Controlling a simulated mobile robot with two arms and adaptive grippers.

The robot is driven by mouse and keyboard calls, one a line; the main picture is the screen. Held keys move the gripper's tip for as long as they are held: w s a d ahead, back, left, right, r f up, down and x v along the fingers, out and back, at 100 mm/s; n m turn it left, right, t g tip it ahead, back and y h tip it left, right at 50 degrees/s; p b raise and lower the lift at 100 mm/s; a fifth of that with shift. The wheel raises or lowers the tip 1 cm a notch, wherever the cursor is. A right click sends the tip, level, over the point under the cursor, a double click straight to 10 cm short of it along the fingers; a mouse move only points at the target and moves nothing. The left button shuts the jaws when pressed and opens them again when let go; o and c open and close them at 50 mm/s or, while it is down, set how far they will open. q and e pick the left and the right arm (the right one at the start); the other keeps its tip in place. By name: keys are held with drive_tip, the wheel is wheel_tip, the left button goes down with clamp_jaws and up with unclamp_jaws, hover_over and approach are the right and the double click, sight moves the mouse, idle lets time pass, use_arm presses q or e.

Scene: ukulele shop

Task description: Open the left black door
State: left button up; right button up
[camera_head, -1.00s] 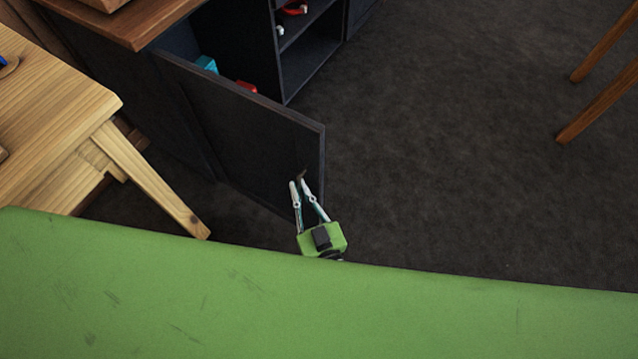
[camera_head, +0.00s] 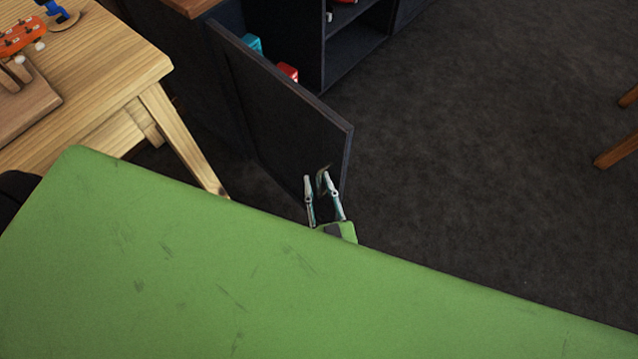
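The left black door (camera_head: 285,125) stands swung well out from the dark cabinet (camera_head: 295,25), with the cabinet's inside showing behind it. A small dark curved handle (camera_head: 325,169) is on the door's near face, close to its free edge. My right gripper (camera_head: 316,178) is at this handle, in front of the door. Its two pale fingers are parted, with the handle beside the right fingertip; I cannot tell whether they touch. My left gripper is not in view.
A light wooden table (camera_head: 120,75) stands at the left, its leg near the door. A teal item (camera_head: 252,43) and a red item (camera_head: 288,71) show behind the door. Dark floor (camera_head: 480,150) is clear to the right. Wooden legs (camera_head: 618,152) stand at the right edge.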

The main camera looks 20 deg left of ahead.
drive_tip(key=shift+s+d, duration=0.2)
drive_tip(key=shift+s, duration=0.05)
drive_tip(key=v, duration=1.1)
drive_tip(key=shift+s, duration=0.2)
drive_tip(key=shift+d, duration=0.1)
